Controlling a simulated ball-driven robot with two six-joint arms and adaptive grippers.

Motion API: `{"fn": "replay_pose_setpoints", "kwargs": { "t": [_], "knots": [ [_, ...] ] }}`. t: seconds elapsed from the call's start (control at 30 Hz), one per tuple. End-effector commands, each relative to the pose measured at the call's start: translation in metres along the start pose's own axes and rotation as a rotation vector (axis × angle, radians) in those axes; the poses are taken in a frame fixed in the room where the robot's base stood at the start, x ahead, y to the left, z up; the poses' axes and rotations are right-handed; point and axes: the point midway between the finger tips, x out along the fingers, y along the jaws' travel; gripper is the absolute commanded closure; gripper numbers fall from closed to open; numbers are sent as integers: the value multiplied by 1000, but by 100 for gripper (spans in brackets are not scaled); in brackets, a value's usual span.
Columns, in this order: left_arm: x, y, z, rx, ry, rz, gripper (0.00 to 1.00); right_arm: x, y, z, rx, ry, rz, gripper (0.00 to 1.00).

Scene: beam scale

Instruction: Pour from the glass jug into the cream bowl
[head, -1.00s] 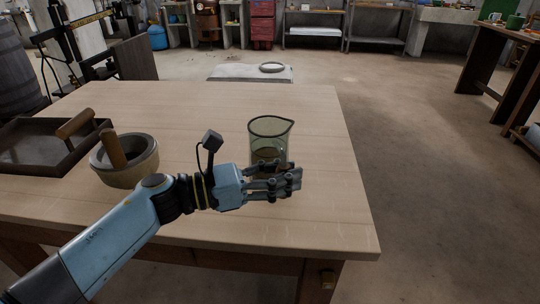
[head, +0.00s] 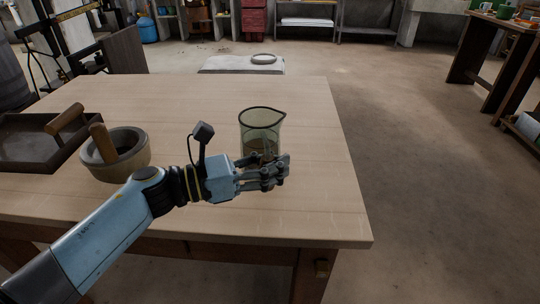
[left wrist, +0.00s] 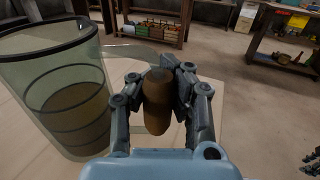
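The glass jug (head: 261,121), clear greenish with a spout and brown contents low inside, stands upright on the table. In the left wrist view the jug (left wrist: 52,75) fills the left side, and its upright brown handle (left wrist: 157,105) sits between my fingers. My left gripper (head: 272,172) is in front of the jug in the head view; its fingers look closed on both sides of the handle.
A dark tray (head: 22,157) with a wooden handle lies at the far left of the table. The wooden table (head: 200,100) is clear behind the jug. Its right edge is close to the jug. A pale ring-shaped dish (head: 263,59) rests on a white surface beyond the table.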

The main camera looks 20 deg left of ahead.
Motion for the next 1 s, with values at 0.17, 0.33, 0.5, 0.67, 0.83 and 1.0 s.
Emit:
{"fn": "replay_pose_setpoints", "kwargs": {
  "t": [0.17,0.33,0.5,0.67,0.83,1.0],
  "knots": [
    [0,0,13,5,-2,0,100,-2,0,0,0,0,0,62],
    [0,0,40,8,-3,-1,100,-7,0,-1,0,2,-1,62],
    [-13,-32,62,2,-2,-1,100,-12,0,-3,1,3,-2,62],
    [-27,-65,83,2,-2,-1,100,-16,-1,-4,2,4,-3,62],
    [-38,-91,100,0,-3,0,100,-18,-1,-4,2,5,-3,62],
    [-44,-105,109,2,-3,0,100,-19,-1,-4,1,5,-3,62]
  ]
}}
